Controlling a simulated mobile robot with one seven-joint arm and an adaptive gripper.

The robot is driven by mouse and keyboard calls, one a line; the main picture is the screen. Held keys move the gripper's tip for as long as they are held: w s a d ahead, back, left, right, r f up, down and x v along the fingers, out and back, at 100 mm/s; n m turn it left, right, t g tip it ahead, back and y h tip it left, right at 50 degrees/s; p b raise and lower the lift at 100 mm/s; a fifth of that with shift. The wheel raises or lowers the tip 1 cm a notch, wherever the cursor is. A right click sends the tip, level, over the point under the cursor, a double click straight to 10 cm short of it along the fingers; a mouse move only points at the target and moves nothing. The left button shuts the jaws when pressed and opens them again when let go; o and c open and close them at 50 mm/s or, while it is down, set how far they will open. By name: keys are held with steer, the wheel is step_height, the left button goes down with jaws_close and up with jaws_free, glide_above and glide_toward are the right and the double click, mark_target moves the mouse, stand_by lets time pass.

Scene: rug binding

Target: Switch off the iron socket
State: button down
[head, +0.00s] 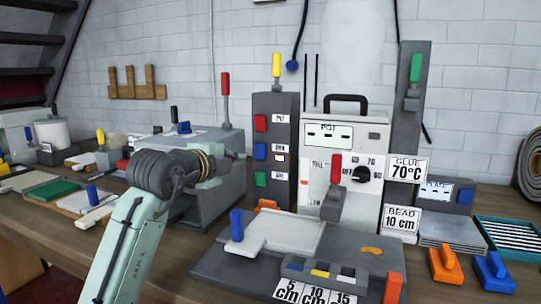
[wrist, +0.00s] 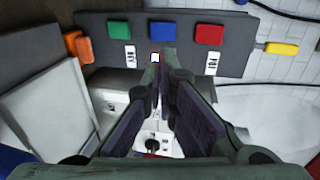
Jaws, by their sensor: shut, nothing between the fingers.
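A dark grey upright socket panel (head: 275,100) stands left of the pot unit and carries a red switch (head: 260,123), a blue switch (head: 260,151) and a green switch (head: 260,179) in a column. White labels sit beside them, too small to read surely in the head view. In the wrist view the panel (wrist: 190,18) lies sideways, with green (wrist: 118,29), blue (wrist: 162,28) and red (wrist: 209,34) switches. A small bright square (wrist: 154,58) shows below the blue one. My gripper (wrist: 168,52) is shut and empty, its fingertips in front of the blue switch's label area, which they partly hide.
The pot unit (head: 369,135), with a black dial and red-topped lever, stands right of the panel. A yellow-handled part (head: 276,70) rises above the panel. A grey box machine (head: 215,150) is to its left. A white board (head: 285,235) lies in front.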

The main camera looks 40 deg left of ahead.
mark_target(261, 154)
steer(key=p+x, duration=0.5)
steer(key=x, duration=0.8)
steer(key=shift+w+a, duration=0.15)
steer(key=shift+w, duration=0.35)
steer(key=shift+f, duration=0.15)
